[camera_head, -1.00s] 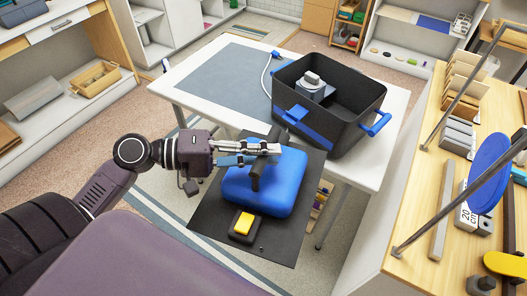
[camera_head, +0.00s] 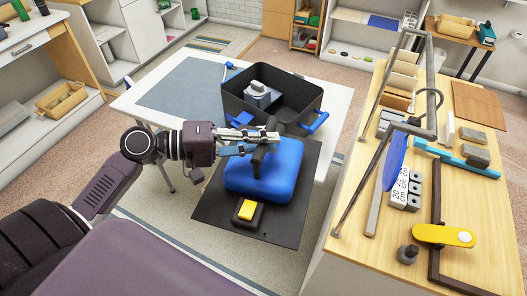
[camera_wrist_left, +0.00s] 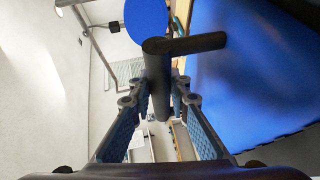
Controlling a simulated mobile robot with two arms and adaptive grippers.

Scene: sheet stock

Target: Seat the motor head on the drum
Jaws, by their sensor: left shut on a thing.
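The motor head (camera_head: 264,170) is a rounded blue block with a dark handle on top and a yellow switch (camera_head: 246,210) at its near side. My left gripper (camera_head: 268,137) is shut on its handle; the wrist view shows the fingers (camera_wrist_left: 162,118) on either side of the dark handle bar, with the blue housing (camera_wrist_left: 262,75) at right. The drum (camera_head: 304,104) is a dark open tub with blue side handles on the white table, beyond the motor head. A grey part (camera_head: 258,93) stands inside it. The head is apart from the drum. My right gripper is out of view.
A dark flat plate (camera_head: 288,226) shows below the motor head; I cannot tell what bears it. The white table (camera_head: 337,112) has a grey mat (camera_head: 185,88) left of the drum. A wooden bench (camera_head: 480,250) with metal bars and tools stands at right.

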